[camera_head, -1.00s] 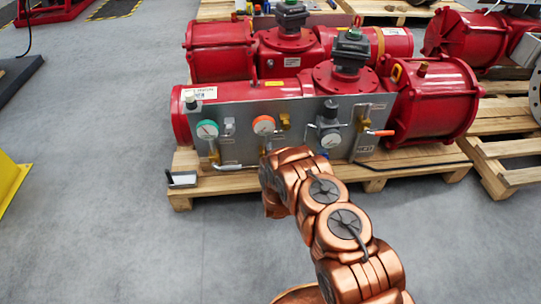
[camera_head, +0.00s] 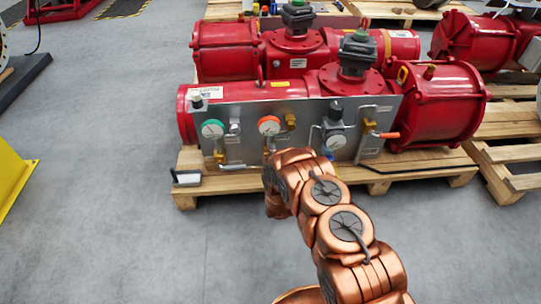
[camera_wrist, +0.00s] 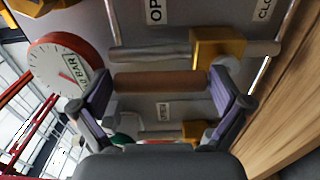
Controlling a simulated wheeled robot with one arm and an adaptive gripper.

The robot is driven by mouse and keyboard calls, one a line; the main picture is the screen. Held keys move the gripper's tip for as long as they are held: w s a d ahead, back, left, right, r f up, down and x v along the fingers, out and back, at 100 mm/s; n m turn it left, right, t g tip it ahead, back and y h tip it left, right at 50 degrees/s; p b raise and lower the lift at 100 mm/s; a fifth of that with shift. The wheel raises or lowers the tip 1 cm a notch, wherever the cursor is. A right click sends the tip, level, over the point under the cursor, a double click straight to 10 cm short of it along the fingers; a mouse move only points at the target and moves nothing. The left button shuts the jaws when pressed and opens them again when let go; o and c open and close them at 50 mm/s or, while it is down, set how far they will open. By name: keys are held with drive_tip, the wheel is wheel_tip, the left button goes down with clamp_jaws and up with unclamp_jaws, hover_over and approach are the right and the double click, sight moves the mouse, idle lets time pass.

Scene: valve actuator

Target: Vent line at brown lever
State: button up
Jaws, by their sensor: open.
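The brown lever (camera_wrist: 160,82) lies across the wrist view between the two fingers of my gripper (camera_wrist: 162,103). The gripper is open, with one finger toward each end of the lever; I cannot tell whether they touch it. A brass valve body (camera_wrist: 217,52) is at upper right, by labels reading OPEN and partly CLOSE. A red-rimmed gauge (camera_wrist: 65,70) is at left. In the head view my arm reaches to the grey panel (camera_head: 250,150), and my own arm hides the gripper and the brown lever.
A green-rimmed gauge (camera_head: 212,129), a red-rimmed gauge and a regulator (camera_head: 334,130) sit on the panel. An orange-handled lever (camera_head: 388,135) sticks out at its right. Red actuators (camera_head: 435,105) rest on a wooden pallet (camera_head: 408,182).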

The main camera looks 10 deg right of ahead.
drive_tip(key=shift+s, duration=0.15)
drive_tip(key=s, duration=1.1)
drive_tip(key=shift+s, duration=0.4)
drive_tip(key=shift+r, duration=0.1)
